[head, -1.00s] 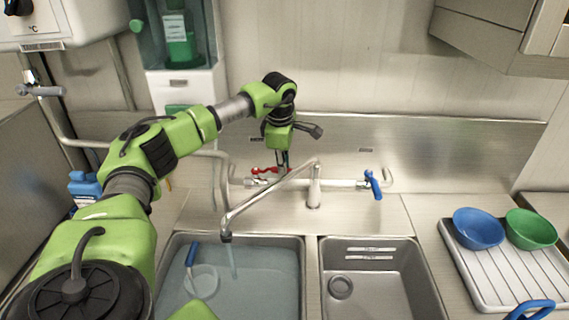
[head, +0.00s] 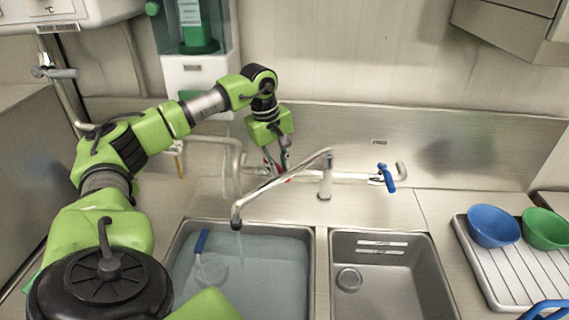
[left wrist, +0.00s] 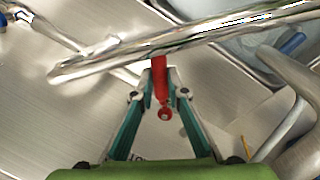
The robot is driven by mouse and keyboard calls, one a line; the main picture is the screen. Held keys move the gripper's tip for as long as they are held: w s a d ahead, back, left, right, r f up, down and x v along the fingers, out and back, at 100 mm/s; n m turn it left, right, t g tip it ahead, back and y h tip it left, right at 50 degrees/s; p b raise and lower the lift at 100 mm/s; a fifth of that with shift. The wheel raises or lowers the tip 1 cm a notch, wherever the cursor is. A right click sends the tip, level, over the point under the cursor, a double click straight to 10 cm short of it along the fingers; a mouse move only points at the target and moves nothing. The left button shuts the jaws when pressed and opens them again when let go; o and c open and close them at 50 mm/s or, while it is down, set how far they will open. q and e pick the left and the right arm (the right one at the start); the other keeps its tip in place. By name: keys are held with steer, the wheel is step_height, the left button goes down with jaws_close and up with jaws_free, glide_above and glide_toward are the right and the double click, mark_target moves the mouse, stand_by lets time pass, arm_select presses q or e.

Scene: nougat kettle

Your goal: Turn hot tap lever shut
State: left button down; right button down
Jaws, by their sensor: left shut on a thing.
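The red hot tap lever (left wrist: 160,82) stands between the fingers of my left gripper (left wrist: 160,92) in the left wrist view. In the head view my left gripper (head: 277,168) reaches down to the left end of the tap pipe and hides most of the lever. It is shut on the lever. The chrome swivel spout (head: 280,182) runs from the tap post (head: 325,180) to the left, its mouth over the left basin (head: 312,275). The blue tap lever (head: 387,178) is at the pipe's right end. My right gripper is out of view.
The left basin holds water, with a blue-handled item (head: 201,243) in it. The right basin (head: 430,285) is empty. A blue bowl (head: 493,227) and a green bowl (head: 546,230) stand on a white drainer (head: 500,280). A grey bent pipe (head: 237,160) rises close left of my gripper.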

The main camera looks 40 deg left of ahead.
arm_select(q)
steer(key=shift+s+a+m, duration=0.1)
steer(key=shift+s+m, duration=0.15)
steer(key=shift+m, duration=0.15)
steer(key=c, duration=2)
jaws_free()
steer(key=r, duration=0.4)
steer(key=s+r, duration=0.1)
steer(key=r, duration=0.3)
steer(key=s+r, duration=0.1)
steer(key=r, duration=0.3)
steer(key=shift+s+a, duration=0.15)
steer(key=shift+a, duration=0.25)
